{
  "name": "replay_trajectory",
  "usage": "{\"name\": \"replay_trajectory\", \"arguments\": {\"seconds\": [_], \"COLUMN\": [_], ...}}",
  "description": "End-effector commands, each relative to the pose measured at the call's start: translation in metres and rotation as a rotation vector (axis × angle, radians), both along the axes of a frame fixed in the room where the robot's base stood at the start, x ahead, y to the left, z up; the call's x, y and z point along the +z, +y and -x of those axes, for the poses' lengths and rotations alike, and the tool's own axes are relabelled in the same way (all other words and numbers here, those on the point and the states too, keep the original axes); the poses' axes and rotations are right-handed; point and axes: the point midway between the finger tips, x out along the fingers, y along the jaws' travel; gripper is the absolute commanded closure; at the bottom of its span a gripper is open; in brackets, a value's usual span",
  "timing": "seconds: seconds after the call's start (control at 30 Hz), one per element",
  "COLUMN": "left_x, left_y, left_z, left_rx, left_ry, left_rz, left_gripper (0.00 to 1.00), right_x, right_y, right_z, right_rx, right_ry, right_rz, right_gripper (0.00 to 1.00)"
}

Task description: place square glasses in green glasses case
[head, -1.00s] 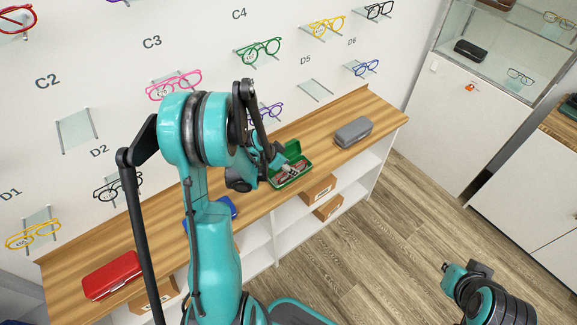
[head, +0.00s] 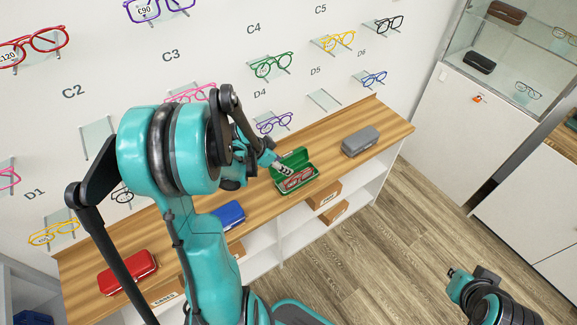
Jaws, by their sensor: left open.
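The green glasses case (head: 309,184) stands open on the wooden counter, its lid raised at the back. A pair of glasses with a reddish frame (head: 298,180) lies inside it; the lens shape is too small to be sure of. My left gripper (head: 284,169) is open, at the left side of the case, close to its raised lid and apart from the glasses. My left arm hides part of the counter and wall. My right gripper (head: 454,274) is over the floor at the lower right, far from the case; its jaws are too small to read.
A grey case (head: 360,141) stands right of the green one on the counter (head: 335,163). A blue case (head: 229,213) and a red case (head: 127,272) are to the left. Several glasses hang on the wall above. A glass display cabinet (head: 497,75) stands at the right.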

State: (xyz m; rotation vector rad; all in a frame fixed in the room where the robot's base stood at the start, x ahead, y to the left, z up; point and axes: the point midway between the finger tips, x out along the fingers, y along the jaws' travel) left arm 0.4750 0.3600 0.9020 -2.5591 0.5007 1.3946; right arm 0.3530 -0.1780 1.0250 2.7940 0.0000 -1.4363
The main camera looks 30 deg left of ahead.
Motion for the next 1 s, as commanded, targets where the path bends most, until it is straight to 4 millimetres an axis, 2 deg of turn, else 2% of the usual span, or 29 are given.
{"name": "replay_trajectory", "arguments": {"seconds": [0.13, 0.27, 0.4, 0.6, 0.8, 1.0], "left_x": [0.018, 0.048, 0.081, 0.111, 0.122, 0.124], "left_y": [-0.018, -0.057, -0.103, -0.153, -0.176, -0.182], "left_z": [0.004, 0.016, 0.040, 0.084, 0.114, 0.122], "left_rx": [0.023, 0.087, 0.176, 0.292, 0.363, 0.386], "left_ry": [0.016, 0.044, 0.055, 0.019, -0.032, -0.049], "left_rz": [-0.003, -0.011, -0.024, -0.024, -0.003, 0.010], "left_gripper": [0.51, 0.51, 0.51, 0.51, 0.51, 0.51], "right_x": [0.001, 0.001, 0.001, 0.001, 0.001, 0.001], "right_y": [0.000, 0.000, 0.000, 0.000, 0.000, 0.000], "right_z": [0.000, 0.000, 0.000, 0.000, 0.000, 0.000], "right_rx": [0.000, 0.000, 0.000, 0.000, 0.000, 0.000], "right_ry": [0.000, 0.000, 0.000, 0.000, 0.000, 0.000], "right_rz": [0.000, 0.000, 0.000, 0.000, 0.000, 0.000], "right_gripper": [1.00, 1.00, 1.00, 1.00, 1.00, 1.00]}}
